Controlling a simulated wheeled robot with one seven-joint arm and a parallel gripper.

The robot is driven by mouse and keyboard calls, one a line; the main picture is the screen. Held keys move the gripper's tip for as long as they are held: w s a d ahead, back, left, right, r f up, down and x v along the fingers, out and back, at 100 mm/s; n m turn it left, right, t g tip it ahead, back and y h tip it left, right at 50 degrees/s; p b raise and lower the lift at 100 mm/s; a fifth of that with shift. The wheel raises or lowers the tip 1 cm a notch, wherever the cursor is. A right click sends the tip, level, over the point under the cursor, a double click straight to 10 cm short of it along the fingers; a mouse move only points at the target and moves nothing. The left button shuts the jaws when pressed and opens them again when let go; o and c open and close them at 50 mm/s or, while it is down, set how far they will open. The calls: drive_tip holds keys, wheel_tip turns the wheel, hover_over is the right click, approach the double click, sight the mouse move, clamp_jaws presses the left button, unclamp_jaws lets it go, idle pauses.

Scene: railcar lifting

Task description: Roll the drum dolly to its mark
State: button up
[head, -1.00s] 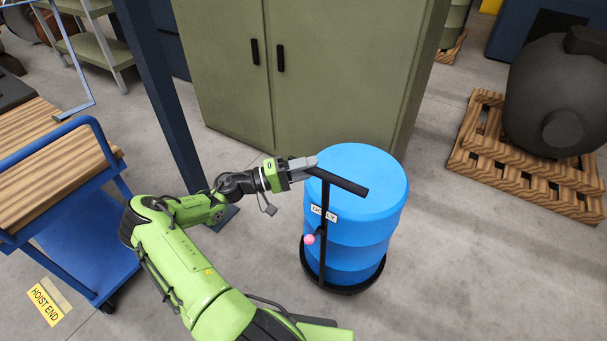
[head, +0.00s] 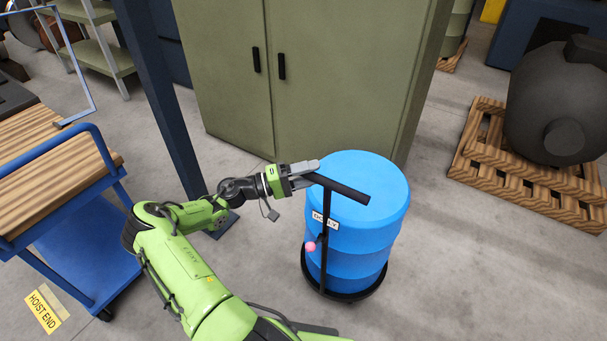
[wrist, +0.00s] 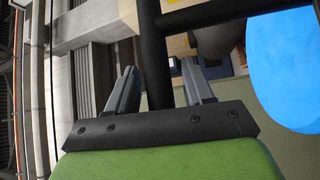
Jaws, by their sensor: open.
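The drum dolly is a black round base (head: 345,292) with an upright post and a black T-handle (head: 342,188) on top. A blue drum (head: 372,225) stands upright on it, and a white DOLLY label (head: 325,219) and a pink ball (head: 310,246) are on the post side. My gripper (head: 312,172) is open at the left end of the handle. In the wrist view the black bar (wrist: 155,60) passes between the two grey fingers of my gripper (wrist: 155,88). Whether they touch it I cannot tell. No floor mark for the dolly is clearly visible.
A green cabinet (head: 330,70) stands close behind the drum. A blue cart (head: 85,250) with a wooden top and a dark blue post (head: 160,100) are at left. A pallet (head: 525,185) with a dark casting is at right. Floor is clear between drum and pallet.

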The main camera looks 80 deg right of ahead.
drive_tip(key=v, duration=1.5)
drive_tip(key=shift+w, duration=0.3)
drive_tip(key=shift+a, duration=0.15)
